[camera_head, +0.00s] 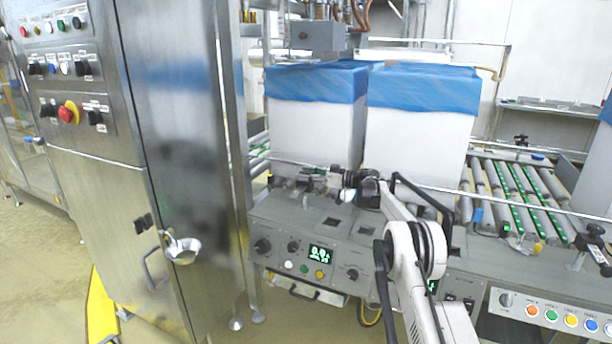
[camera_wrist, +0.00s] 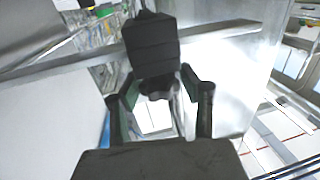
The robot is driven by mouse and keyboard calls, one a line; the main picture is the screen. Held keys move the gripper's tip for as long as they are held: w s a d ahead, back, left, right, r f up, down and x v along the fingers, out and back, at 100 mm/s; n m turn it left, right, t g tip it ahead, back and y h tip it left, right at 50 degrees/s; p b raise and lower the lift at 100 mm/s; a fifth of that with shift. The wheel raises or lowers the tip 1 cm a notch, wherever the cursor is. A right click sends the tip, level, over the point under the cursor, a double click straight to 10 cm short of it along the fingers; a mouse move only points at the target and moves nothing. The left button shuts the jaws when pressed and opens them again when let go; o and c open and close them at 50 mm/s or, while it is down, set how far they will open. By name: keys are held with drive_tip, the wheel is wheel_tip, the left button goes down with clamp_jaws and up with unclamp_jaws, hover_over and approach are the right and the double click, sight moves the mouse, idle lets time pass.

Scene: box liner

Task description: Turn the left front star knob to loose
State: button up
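In the wrist view a black, block-shaped knob (camera_wrist: 150,45) stands in front of my gripper (camera_wrist: 159,82), beside a long metal rail (camera_wrist: 225,35). The two fingers are apart, one on each side of the knob's lower part, and I see no clear contact. In the head view my gripper (camera_head: 325,178) is at the front of the left white box, above the grey control panel. The knob there is small and mostly hidden by the gripper. Another black star knob (camera_head: 591,244) shows on a bracket at the far right.
Two white boxes with blue liners (camera_head: 318,82) (camera_head: 425,90) stand behind the guide rail. The grey panel (camera_head: 290,225) with dials and a green display lies below my gripper. A tall steel cabinet (camera_head: 185,150) stands at left; a roller conveyor (camera_head: 480,178) runs right.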

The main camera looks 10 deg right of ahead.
drive_tip(key=shift+o, duration=1.3)
drive_tip(key=v, duration=1.2)
